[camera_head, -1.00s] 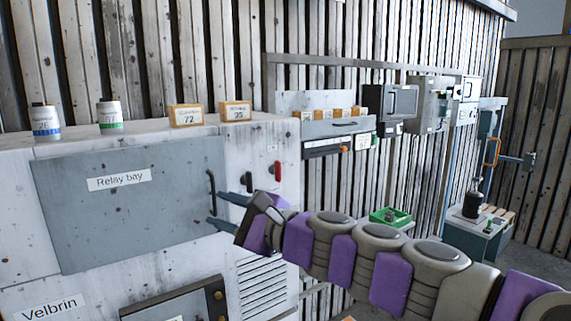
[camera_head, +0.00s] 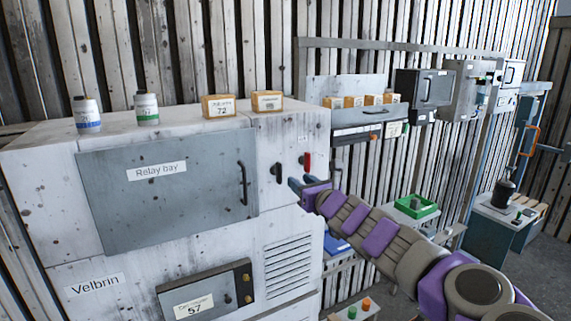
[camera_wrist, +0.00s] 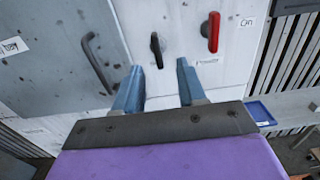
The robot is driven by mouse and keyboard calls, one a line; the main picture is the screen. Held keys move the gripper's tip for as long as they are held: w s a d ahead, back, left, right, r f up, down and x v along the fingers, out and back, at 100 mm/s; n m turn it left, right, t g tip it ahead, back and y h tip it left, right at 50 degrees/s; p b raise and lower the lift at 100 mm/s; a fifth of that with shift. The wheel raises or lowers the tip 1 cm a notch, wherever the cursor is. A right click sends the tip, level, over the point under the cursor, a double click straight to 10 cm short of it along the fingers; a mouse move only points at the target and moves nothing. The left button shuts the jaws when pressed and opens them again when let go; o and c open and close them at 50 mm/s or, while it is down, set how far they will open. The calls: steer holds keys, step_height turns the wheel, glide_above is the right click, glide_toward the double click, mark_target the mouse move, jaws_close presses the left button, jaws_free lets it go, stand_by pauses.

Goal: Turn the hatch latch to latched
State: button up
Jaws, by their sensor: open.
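The grey hatch labelled "Relay bay" (camera_head: 165,210) is closed on the white cabinet, with a black bar handle (camera_head: 243,184) at its right edge. A small black latch lever (camera_head: 277,173) sits right of the hatch, roughly upright. It also shows in the wrist view (camera_wrist: 156,48), slightly tilted. A red lever (camera_head: 306,162) is to its right, upright, and shows in the wrist view too (camera_wrist: 211,32). My gripper (camera_head: 300,184) is open and empty, its blue fingers pointing at the panel. In the wrist view, the black lever appears between and beyond the fingertips (camera_wrist: 158,66); contact is not visible.
Two bottles (camera_head: 147,108) and two yellow boxes (camera_head: 218,106) stand on the cabinet top. A smaller panel with knobs (camera_head: 205,290) and a vent (camera_head: 288,267) are below. Shelves with a green tray (camera_head: 416,208) stand to the right, behind my arm.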

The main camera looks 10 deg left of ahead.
mark_target(280, 169)
steer(key=x, duration=0.1)
steer(key=p+x, duration=0.1)
steer(key=x, duration=0.1)
steer(key=a+p+x, duration=0.1)
steer(key=x, duration=0.1)
steer(key=shift+s+a, duration=0.15)
steer(key=shift+p+x, duration=0.75)
steer(key=shift+x, duration=1.95)
steer(key=shift+d+r, duration=0.1)
steer(key=shift+d, duration=0.5)
steer(key=shift+a, duration=0.1)
steer(key=c, duration=0.3)
steer(key=shift+s+a, duration=0.1)
steer(key=shift+a, duration=0.2)
steer(key=c, duration=0.3)
jaws_close()
